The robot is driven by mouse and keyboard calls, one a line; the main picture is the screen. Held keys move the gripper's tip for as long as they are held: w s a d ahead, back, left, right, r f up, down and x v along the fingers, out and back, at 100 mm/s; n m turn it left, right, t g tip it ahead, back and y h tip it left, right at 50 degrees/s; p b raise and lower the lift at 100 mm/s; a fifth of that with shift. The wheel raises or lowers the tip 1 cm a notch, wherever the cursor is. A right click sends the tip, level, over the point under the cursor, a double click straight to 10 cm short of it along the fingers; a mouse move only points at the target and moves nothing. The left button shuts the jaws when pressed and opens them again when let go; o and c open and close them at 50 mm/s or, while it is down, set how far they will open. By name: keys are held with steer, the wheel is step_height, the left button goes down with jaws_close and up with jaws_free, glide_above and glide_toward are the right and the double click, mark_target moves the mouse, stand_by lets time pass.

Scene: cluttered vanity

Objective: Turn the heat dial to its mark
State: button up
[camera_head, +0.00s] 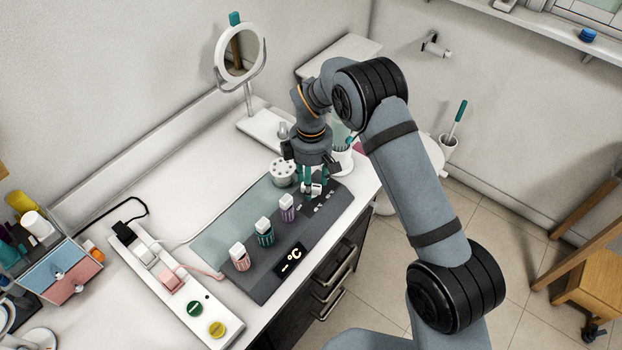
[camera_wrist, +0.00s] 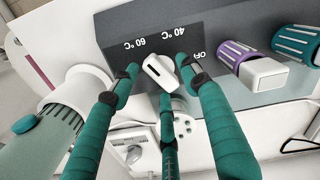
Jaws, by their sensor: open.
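The heat dial (camera_wrist: 160,72) is a white-capped knob with a short black line on top, in the middle of the wrist view. Upside-down marks "60 °C", "40 °C" and "OFF" are printed on the dark panel (camera_wrist: 135,20) around it. The black line slants to the upper left, toward the side between 60 and 40. My gripper (camera_wrist: 158,68) has teal fingers, open, on both sides of the dial; a further teal finger shows below it. Whether they touch it I cannot tell. In the head view my gripper (camera_head: 309,181) hangs over the panel's far end, mostly hiding the dial.
A purple knob (camera_head: 287,208), a teal knob (camera_head: 265,231) and a pink knob (camera_head: 240,257) line the panel. A display (camera_head: 291,260) reads "- °C". A white cup (camera_head: 341,160) and a round white holder (camera_head: 282,172) stand close by. A power strip (camera_head: 175,287) lies left.

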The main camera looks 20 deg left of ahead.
steer(key=shift+w, duration=0.15)
steer(key=shift+c, duration=0.4)
steer(key=shift+c, duration=1.1)
steer(key=c, duration=0.8)
jaws_close()
